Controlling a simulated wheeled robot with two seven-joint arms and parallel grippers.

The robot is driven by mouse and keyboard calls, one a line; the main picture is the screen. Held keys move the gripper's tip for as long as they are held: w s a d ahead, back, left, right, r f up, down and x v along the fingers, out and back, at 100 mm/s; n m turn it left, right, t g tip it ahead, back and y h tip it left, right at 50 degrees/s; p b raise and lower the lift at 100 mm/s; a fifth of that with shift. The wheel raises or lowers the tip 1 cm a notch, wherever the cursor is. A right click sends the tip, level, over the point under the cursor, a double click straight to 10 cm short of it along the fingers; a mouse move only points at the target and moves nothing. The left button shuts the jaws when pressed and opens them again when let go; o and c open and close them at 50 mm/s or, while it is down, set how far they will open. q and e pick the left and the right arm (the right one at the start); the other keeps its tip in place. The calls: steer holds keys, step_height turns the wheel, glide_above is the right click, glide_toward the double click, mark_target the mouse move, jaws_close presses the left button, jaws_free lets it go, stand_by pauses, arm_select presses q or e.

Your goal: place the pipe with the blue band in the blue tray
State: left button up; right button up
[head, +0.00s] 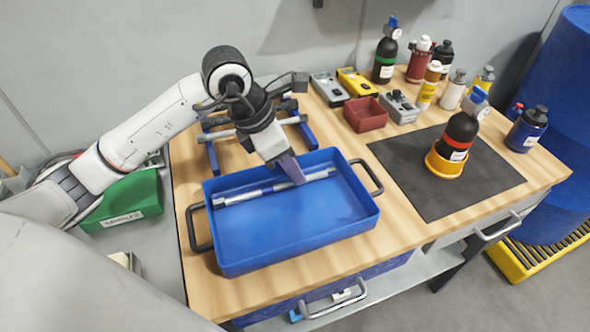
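The blue tray (300,238) stands on the wooden bench, with a dark handle at each end. A silver-grey pipe (240,197) lies lengthwise in it near the back wall. A small bluish patch shows near the pipe's middle, but my gripper partly hides this stretch. My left gripper (296,178) points down into the tray, its fingers at the pipe's middle. Only one finger side shows clearly, so I cannot tell whether they are closed on the pipe or apart. My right gripper is out of view.
Behind the tray, a blue rack (303,131) holds another pipe (222,134). To the right are a dark mat (400,170) and a black bottle (460,133) in a yellow holder (444,167). A red bin (366,114), devices and several bottles line the back. A green bin (126,198) is at left.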

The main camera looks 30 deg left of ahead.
mark_target(273, 186)
arm_select(q)
steer(key=v, duration=1)
steer(key=shift+r, duration=0.2)
steer(key=shift+s, duration=0.1)
